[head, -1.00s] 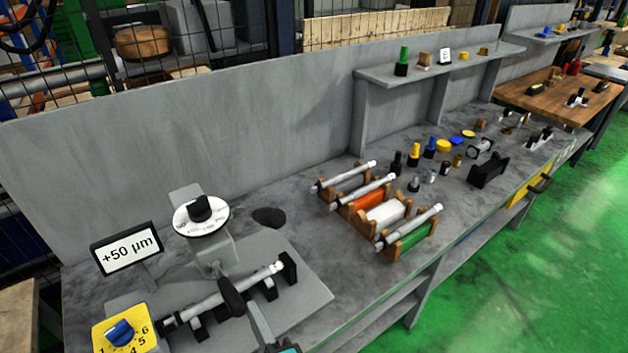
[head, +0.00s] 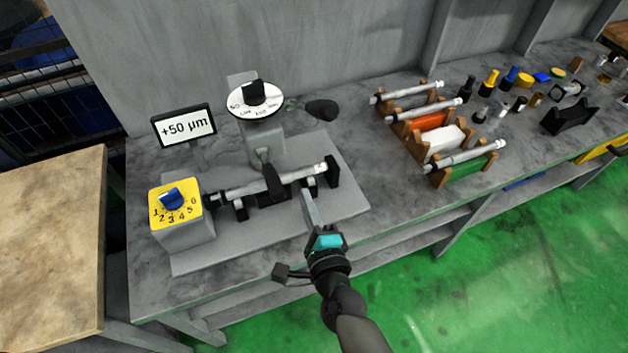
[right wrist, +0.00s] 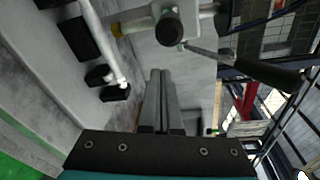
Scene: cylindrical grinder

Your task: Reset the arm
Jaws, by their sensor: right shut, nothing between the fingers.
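My right gripper (head: 306,195) comes in from the bottom with its grey fingers pointing up toward the front right of the grinder (head: 345,188). The fingers are shut with nothing between them; they also show closed together in the right wrist view (right wrist: 161,75). A silver shaft (head: 235,188) lies across the grinder's black supports. My left gripper is not in view.
A blue knob (head: 171,198) sits on a yellow dial, with a "+50 µm" display (head: 185,126) and a white dial (head: 254,99) behind. Wooden racks with shafts (head: 465,160) stand to the right. A wooden table (head: 50,240) is at left. Bench (head: 390,210) between grinder and racks is clear.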

